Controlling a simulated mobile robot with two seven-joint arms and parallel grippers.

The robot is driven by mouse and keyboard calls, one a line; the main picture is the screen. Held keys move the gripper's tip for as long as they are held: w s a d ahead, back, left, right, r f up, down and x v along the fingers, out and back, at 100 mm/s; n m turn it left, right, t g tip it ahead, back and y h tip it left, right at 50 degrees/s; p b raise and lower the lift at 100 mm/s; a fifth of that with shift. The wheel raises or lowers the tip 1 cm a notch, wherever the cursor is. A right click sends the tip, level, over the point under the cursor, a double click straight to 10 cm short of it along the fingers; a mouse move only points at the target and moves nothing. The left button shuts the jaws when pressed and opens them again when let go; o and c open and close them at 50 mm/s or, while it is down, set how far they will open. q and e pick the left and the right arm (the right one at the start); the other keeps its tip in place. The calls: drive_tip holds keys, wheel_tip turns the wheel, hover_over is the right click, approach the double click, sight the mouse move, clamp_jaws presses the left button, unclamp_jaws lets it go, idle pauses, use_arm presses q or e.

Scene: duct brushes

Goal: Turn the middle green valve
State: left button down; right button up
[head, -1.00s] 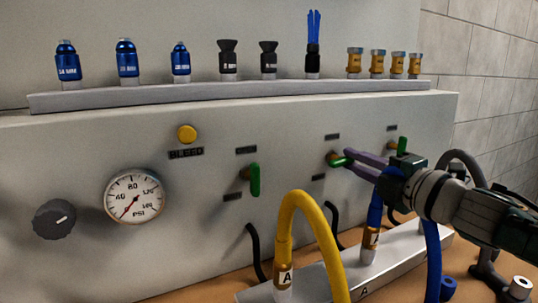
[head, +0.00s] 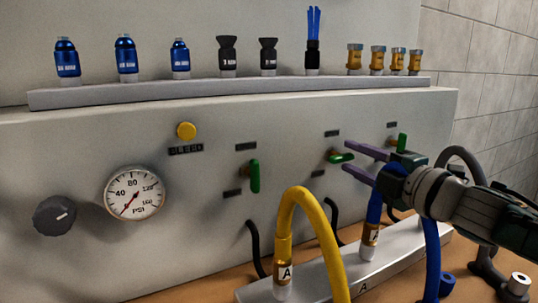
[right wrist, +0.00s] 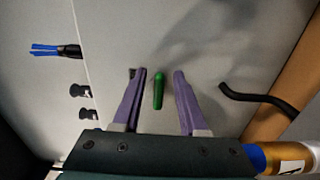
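The middle green valve (head: 342,157) is on the front of the grey panel, and its handle lies about level in the head view. My right gripper (head: 346,157) is open, with its purple fingers above and below the handle and clear of it. In the right wrist view the green handle (right wrist: 159,90) stands between the two spread fingertips (right wrist: 161,72), with a gap on each side. Another green valve (head: 254,176) to the left has its handle hanging down. A third green valve (head: 402,143) is at the right, partly behind my gripper. My left gripper is out of view.
A pressure gauge (head: 134,194), a black knob (head: 54,215) and a yellow button (head: 186,131) are on the panel's left. A yellow hose (head: 300,205) and a blue hose (head: 433,250) rise near a metal manifold (head: 325,276) below. Fittings stand on the shelf (head: 200,92).

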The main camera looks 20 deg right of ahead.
drive_tip(key=s, duration=0.6)
drive_tip(key=s+p, duration=0.1)
drive_tip(key=s, duration=0.3)
drive_tip(key=shift+d, duration=0.4)
